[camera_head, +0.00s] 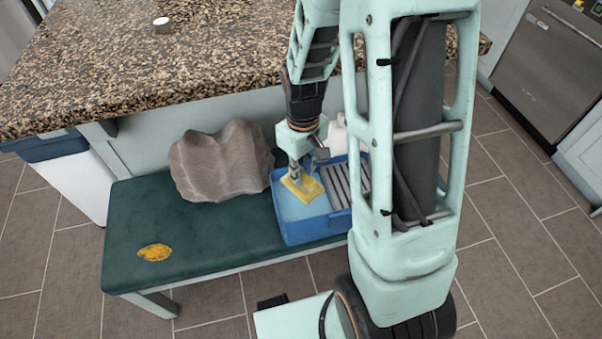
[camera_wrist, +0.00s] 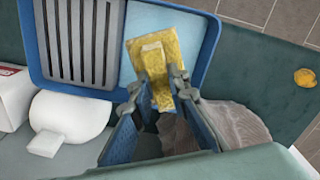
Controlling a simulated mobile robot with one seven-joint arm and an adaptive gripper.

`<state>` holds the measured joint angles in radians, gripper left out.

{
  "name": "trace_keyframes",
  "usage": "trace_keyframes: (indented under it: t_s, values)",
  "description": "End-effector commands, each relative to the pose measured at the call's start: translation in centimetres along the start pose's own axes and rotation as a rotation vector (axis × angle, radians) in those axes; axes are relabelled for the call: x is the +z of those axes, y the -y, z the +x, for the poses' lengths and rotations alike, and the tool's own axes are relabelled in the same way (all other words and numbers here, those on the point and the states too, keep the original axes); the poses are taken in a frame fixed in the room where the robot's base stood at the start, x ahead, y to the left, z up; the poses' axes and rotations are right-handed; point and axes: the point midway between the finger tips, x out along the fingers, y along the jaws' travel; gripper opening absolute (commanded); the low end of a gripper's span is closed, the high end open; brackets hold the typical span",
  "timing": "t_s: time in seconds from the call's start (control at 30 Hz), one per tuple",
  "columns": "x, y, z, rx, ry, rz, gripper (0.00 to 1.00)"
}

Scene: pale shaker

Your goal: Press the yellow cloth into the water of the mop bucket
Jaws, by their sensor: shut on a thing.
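The yellow cloth (camera_head: 303,188) is in my gripper, over the water side of the blue mop bucket (camera_head: 305,231). In the wrist view the cloth (camera_wrist: 168,62) sits between the two fingers of my gripper (camera_wrist: 163,88), which are shut on it. The pale blue water (camera_wrist: 146,28) shows beside the cloth, and a grey slatted wringer (camera_wrist: 84,38) fills the other side of the bucket. Whether the cloth touches the water is hard to tell. My gripper (camera_head: 300,172) points down into the bucket in the head view.
The bucket stands on a dark green bench (camera_head: 200,240). A brown ridged object (camera_head: 220,162) stands left of it, and a small yellow item (camera_head: 154,253) lies at the bench's left end. A white bottle (camera_wrist: 72,115) is behind the bucket. A granite counter (camera_head: 180,60) overhangs behind.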

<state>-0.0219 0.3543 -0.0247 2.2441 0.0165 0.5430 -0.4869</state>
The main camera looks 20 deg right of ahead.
Motion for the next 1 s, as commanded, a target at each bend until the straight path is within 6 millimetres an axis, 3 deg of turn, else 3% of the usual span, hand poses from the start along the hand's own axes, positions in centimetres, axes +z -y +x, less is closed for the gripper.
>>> trace_keyframes:
  t_s: [0.6, 1.0]
  values:
    - [0.0, 0.0, 5.4, 0.000, 0.001, 0.000, 0.00]
    - [0.0, 0.0, 5.8, 0.000, 0.000, 0.001, 0.00]
